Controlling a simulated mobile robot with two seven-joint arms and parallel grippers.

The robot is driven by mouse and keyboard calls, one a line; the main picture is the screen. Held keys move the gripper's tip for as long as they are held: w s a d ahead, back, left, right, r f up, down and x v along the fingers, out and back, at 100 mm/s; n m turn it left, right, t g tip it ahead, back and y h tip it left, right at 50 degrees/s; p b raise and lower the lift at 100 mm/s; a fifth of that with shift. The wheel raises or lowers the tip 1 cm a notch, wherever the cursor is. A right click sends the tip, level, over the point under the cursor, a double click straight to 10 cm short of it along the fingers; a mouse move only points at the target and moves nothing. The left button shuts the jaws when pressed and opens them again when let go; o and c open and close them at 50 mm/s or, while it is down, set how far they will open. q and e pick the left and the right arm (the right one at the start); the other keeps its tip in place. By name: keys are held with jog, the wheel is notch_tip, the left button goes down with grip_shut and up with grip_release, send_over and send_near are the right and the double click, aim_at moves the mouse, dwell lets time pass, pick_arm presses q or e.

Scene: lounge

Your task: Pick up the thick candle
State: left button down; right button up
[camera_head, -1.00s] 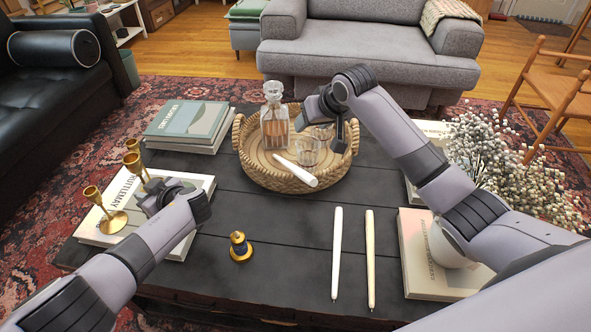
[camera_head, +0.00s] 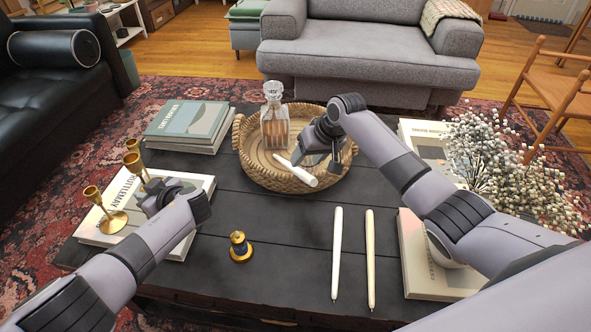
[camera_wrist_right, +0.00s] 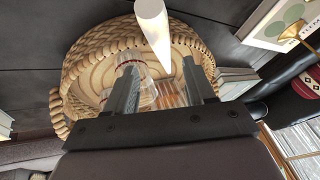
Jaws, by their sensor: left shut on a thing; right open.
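The thick white candle (camera_head: 303,176) lies slanted in the round woven tray (camera_head: 262,178), its near end over the front rim. In the right wrist view the candle (camera_wrist_right: 153,30) runs between the two finger lines. My right gripper (camera_head: 316,160) is open, low over the tray beside the candle; its fingers (camera_wrist_right: 160,80) are apart and not closed on it. My left gripper (camera_head: 158,196) is at the gold candle holders (camera_head: 112,220) on the left book, shut on one of them; its fingertips are mostly hidden.
A glass decanter (camera_head: 274,120) stands in the tray. A drinking glass (camera_wrist_right: 130,68) shows by the fingers in the wrist view.

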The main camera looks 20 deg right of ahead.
jog(key=shift+a+x, duration=0.25)
jog(key=shift+x, duration=2.25)
jog(key=shift+w+r, duration=0.1)
jog(key=shift+w, duration=0.05)
grip_shut()
